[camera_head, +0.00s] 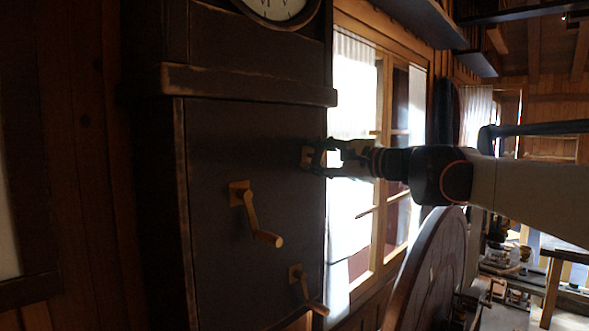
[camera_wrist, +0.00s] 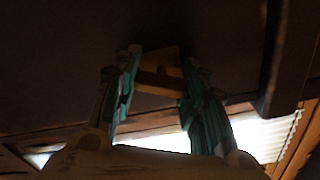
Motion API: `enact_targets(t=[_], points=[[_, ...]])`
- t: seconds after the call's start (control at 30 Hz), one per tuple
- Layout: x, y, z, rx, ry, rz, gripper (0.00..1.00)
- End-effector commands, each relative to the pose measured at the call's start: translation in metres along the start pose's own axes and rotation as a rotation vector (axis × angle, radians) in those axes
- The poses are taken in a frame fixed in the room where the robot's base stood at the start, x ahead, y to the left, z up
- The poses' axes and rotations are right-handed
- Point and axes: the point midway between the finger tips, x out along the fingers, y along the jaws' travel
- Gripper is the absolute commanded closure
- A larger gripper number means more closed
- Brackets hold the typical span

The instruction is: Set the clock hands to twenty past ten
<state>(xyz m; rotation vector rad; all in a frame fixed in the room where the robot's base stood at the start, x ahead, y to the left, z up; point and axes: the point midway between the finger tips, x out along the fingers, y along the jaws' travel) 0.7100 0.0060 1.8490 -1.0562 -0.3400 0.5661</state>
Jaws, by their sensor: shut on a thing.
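A tall dark wooden clock case (camera_head: 255,150) stands at the left in the head view. Only the lower edge of its white dial (camera_head: 275,8) shows at the top; the hands are out of frame. Two brass cranks, a larger one (camera_head: 250,218) and a lower one (camera_head: 305,290), stick out of the case front. My gripper (camera_head: 322,157) is at the upper right of the case front, shut on a small brass-coloured piece (camera_head: 307,155). In the wrist view the fingers (camera_wrist: 158,80) stand either side of this piece (camera_wrist: 160,72), against the dark case.
A bright window (camera_head: 350,130) is behind my gripper, right of the case. A large wooden wheel (camera_head: 432,270) stands below my arm. A bench with several turned pieces (camera_head: 515,270) is at the lower right.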

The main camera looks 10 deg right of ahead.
Motion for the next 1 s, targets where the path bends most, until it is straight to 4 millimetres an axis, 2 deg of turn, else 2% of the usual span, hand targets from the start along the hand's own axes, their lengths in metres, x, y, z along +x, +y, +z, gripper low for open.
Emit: enact_targets(t=[0.03, 0.07, 0.13, 0.57, 1.0], points=[[-0.0020, -0.0048, 0.0031, 0.006, 0.001, -0.009, 0.85], [-0.0020, -0.0048, 0.0031, 0.006, 0.001, -0.009, 0.58], [-0.0020, -0.0048, 0.0031, 0.006, 0.001, -0.009, 0.43], [-0.0013, -0.0051, 0.0024, -0.032, 0.000, -0.009, 0.41], [-0.0004, -0.0036, 0.0013, -0.453, 0.001, -0.006, 0.37]])
